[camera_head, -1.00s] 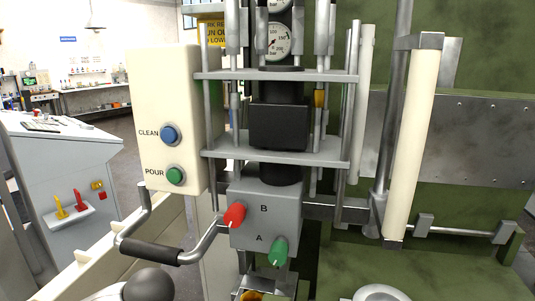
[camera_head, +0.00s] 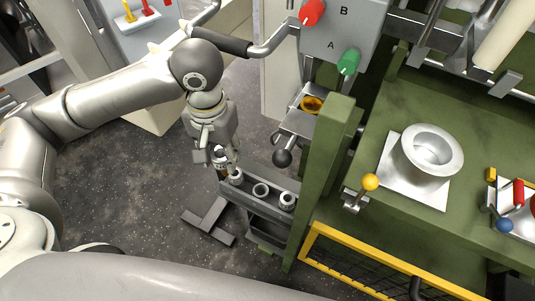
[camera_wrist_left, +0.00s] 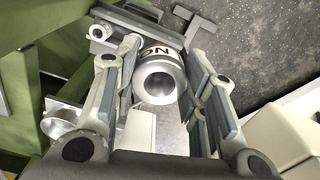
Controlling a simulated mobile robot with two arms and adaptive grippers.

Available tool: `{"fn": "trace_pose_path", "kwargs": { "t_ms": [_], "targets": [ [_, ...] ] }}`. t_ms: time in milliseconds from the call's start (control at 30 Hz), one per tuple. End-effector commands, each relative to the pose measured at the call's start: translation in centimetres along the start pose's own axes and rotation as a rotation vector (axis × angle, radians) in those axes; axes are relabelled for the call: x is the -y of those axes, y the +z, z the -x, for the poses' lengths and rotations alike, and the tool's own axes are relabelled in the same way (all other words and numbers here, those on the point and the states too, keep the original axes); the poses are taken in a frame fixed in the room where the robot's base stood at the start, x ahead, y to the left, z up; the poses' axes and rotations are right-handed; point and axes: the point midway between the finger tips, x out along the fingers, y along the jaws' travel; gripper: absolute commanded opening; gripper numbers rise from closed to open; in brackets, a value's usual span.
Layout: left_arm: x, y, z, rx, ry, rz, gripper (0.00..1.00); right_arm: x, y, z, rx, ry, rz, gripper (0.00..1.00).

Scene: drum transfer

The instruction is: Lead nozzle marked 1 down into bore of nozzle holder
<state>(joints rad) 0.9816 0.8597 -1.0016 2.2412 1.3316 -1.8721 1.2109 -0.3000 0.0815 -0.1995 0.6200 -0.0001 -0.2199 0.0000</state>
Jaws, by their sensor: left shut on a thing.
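My left gripper (camera_head: 212,154) is shut on a nozzle (camera_head: 221,162), a metal piece with a banded label. In the left wrist view the nozzle (camera_wrist_left: 160,82) sits between the two fingers (camera_wrist_left: 158,98), its round open end facing the camera; part of its lettering shows, but no number can be read. The grey nozzle holder (camera_head: 266,207) stands below and right of the gripper, with several ring-shaped places along its top. The nozzle's lower end appears close to the leftmost ring (camera_head: 236,176); I cannot tell whether it is above or inside it. My right gripper is out of view.
A green post (camera_head: 326,180) rises right of the holder. A grey floor foot (camera_head: 209,221) lies below. A flanged metal cup (camera_head: 429,152) stands on the green bench at the right.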

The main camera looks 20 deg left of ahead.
Motion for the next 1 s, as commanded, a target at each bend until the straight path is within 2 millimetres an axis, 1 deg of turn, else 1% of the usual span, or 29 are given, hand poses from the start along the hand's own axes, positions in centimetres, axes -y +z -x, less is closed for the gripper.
{"fn": "trace_pose_path", "kwargs": {
  "t_ms": [167,633,1000],
  "targets": [
    [-0.6,-0.9,-1.1,0.003,0.01,-0.145,0.13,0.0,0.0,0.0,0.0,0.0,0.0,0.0],
    [-2.5,-4.4,-5.6,-0.01,0.03,-0.767,0.13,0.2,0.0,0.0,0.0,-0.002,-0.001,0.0],
    [-3.8,-6.4,-9.7,-0.017,0.026,-1.267,0.13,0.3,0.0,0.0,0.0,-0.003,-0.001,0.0]
  ]
}}
